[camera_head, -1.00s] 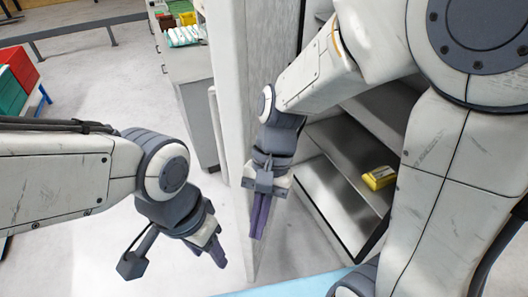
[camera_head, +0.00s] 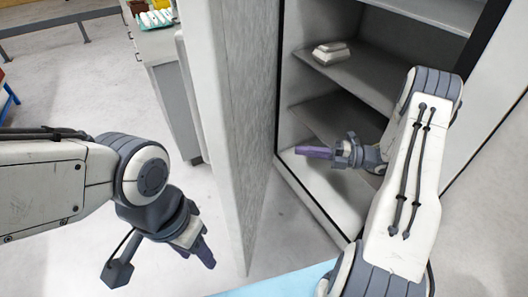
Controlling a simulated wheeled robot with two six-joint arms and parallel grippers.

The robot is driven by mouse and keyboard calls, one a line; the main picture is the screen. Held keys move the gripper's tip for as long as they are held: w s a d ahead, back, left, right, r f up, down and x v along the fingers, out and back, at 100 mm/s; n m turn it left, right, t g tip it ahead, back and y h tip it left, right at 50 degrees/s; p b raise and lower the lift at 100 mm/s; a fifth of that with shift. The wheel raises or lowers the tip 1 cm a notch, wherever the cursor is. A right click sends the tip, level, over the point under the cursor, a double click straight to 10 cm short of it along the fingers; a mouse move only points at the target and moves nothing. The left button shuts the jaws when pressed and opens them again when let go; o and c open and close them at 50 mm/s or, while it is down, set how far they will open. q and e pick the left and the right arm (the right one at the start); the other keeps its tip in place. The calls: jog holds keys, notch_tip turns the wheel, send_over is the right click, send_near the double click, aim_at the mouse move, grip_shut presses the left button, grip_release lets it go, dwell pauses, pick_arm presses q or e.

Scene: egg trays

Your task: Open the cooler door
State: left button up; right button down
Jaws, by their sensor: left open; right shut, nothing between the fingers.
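The cooler door (camera_head: 245,110) is a tall pale panel, swung wide open to the left of the cooler. The cooler (camera_head: 385,70) stands open, with its grey shelves showing. My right gripper (camera_head: 305,152) is shut and empty, pointing left in front of the lower part of the cooler opening. It is apart from the door. My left gripper (camera_head: 207,258) is open and empty, low on the left, outside the door and apart from it. The door's handle is hard to make out.
A silver-grey carton (camera_head: 331,53) lies on an upper shelf of the cooler. Behind the door stands a counter (camera_head: 165,75) with an egg tray (camera_head: 157,19) on it. Bare floor (camera_head: 60,90) lies to the left. A light blue surface (camera_head: 275,282) shows at the bottom.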

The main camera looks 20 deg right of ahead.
aim_at(247, 144)
jog(key=p+x, duration=0.1)
jog(key=x, duration=1.2)
jog(key=shift+w+a+p, duration=0.2)
jog(key=shift+a+p, duration=0.1)
jog(key=shift+a, duration=0.05)
